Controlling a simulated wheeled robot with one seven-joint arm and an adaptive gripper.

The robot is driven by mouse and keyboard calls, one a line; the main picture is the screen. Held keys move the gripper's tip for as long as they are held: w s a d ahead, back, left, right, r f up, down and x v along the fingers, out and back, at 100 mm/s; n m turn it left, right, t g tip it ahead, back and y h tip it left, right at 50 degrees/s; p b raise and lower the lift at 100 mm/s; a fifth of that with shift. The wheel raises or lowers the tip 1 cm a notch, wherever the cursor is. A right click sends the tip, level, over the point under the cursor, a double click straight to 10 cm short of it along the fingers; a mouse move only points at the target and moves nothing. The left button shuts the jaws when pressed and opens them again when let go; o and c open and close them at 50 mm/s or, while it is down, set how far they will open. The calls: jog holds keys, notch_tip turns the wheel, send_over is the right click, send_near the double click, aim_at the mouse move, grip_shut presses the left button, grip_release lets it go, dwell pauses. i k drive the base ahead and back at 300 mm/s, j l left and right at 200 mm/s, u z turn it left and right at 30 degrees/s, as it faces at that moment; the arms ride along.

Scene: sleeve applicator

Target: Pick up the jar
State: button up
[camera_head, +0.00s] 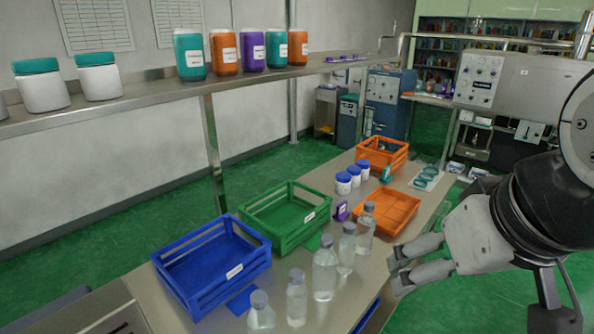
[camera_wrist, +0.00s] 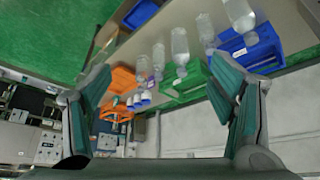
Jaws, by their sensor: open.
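Several small white jars with blue lids (camera_head: 344,184) stand on the table between the green crate and the orange crates; they also show small in the wrist view (camera_wrist: 138,100). Two larger white jars with teal lids (camera_head: 99,78) stand on the upper shelf. Teal, orange and purple jars (camera_head: 224,52) stand in a row on the same shelf. Which jar is meant cannot be told. My gripper (camera_head: 396,269) is open and empty at the right, apart from all the jars. Its fingers are spread wide in the wrist view (camera_wrist: 163,75).
Clear bottles (camera_head: 324,270) stand along the table's near side, left of my gripper. A blue crate (camera_head: 208,292), a green crate (camera_head: 270,207) and orange crates (camera_head: 387,231) hold much of the table. The steel shelf (camera_head: 160,102) runs above at left. Green floor shows at right.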

aim_at(343, 183)
jog(key=i+l+z, duration=0.1)
jog(key=i+l, duration=0.2)
jog(key=l, duration=0.15)
jog(key=i+l+u, duration=0.15)
jog(key=i+l, duration=0.25)
jog(key=l, duration=0.25)
jog(key=i+l+u, duration=0.1)
jog(key=l, duration=0.25)
jog(key=i+l, duration=0.3)
jog(key=i+l+u, duration=0.15)
jog(key=l, duration=0.3)
jog(key=i+l, duration=0.15)
jog(key=l, duration=0.2)
